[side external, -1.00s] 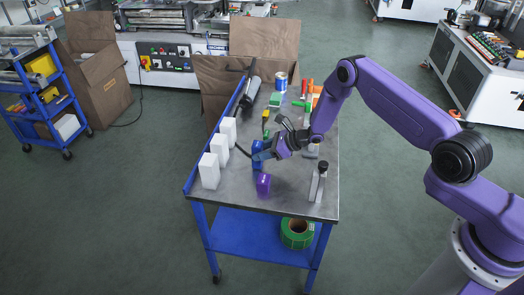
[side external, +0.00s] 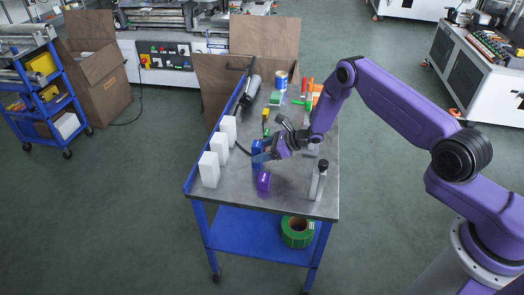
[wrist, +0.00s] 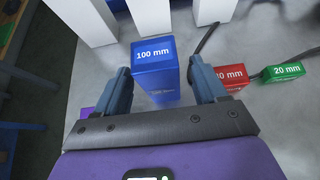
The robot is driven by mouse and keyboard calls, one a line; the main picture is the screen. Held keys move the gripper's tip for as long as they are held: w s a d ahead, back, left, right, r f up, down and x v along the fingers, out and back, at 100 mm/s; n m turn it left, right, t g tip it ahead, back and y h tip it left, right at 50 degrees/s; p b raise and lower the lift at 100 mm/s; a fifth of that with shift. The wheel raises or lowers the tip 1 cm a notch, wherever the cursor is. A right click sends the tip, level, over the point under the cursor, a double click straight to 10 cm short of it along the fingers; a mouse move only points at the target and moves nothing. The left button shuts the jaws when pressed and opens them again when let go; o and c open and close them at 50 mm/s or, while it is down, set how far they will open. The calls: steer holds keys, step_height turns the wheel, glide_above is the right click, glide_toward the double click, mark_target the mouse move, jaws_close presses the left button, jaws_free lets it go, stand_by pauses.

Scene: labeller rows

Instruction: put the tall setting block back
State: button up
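The tall setting block is blue, marked "100 mm" (wrist: 155,72), and stands upright on the bench. It also shows in the side view (side external: 256,147), partly hidden by my gripper. My gripper (side external: 262,156) is low at the block. In the wrist view its two fingers (wrist: 160,85) are open, one on each side of the block. A narrow gap shows at the right finger; the left finger is very close to the block, and I cannot tell if it touches.
Three white blocks (side external: 209,170) stand along the bench's left edge. A purple block (side external: 264,181) is just in front. A red block (wrist: 230,77) and a green "20 mm" block (wrist: 284,72) lie to the right.

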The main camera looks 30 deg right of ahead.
stand_by(0.3)
step_height(320, 180, up, 13)
stand_by(1.5)
stand_by(0.4)
